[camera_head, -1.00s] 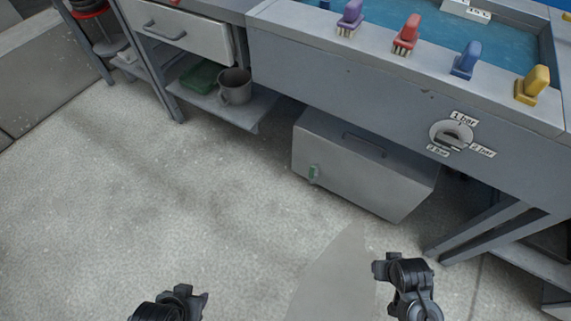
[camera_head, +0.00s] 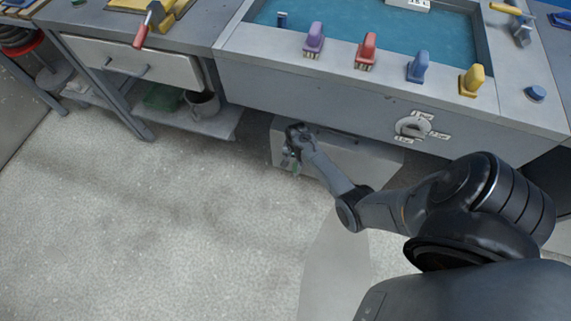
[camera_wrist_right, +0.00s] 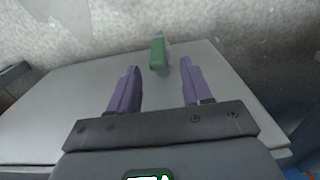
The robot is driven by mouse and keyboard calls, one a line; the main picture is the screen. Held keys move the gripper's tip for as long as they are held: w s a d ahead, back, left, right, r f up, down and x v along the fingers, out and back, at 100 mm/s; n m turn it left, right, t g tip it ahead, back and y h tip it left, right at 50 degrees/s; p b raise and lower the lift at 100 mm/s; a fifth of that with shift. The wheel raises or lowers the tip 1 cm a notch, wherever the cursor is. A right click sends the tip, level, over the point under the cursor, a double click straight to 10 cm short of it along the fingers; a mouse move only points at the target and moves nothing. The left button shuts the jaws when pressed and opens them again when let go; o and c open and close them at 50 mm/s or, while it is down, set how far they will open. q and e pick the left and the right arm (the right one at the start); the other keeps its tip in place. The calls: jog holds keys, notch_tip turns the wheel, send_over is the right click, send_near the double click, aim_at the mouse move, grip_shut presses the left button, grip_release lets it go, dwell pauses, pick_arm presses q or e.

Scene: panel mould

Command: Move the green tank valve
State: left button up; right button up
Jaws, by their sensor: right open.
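The green tank valve (camera_wrist_right: 158,54) is a small green handle on the edge of the grey tank (camera_wrist_right: 70,103), which sits under the bench. In the head view the valve (camera_head: 296,168) shows just below my right gripper (camera_head: 291,158), and the tank (camera_head: 368,160) is partly hidden by my arm. In the right wrist view my right gripper (camera_wrist_right: 155,90) is open, with its two purple fingers apart. The valve lies beyond the fingertips, between their lines, and nothing is between the fingers. My left gripper is not in view.
The bench (camera_head: 300,90) with a blue water basin (camera_head: 385,32) overhangs the tank. A low shelf (camera_head: 215,125) with a grey mug (camera_head: 203,104) is to the left. The floor in front is clear.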

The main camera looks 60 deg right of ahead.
aim_at(295, 166)
jog(key=f+b, duration=0.3)
jog(key=f, duration=0.2)
jog(key=shift+s, duration=0.2)
jog(key=shift+f+b, duration=0.5)
jog(key=shift+f, duration=0.15)
jog(key=shift+w, duration=0.1)
jog(key=c, duration=0.6)
grip_shut()
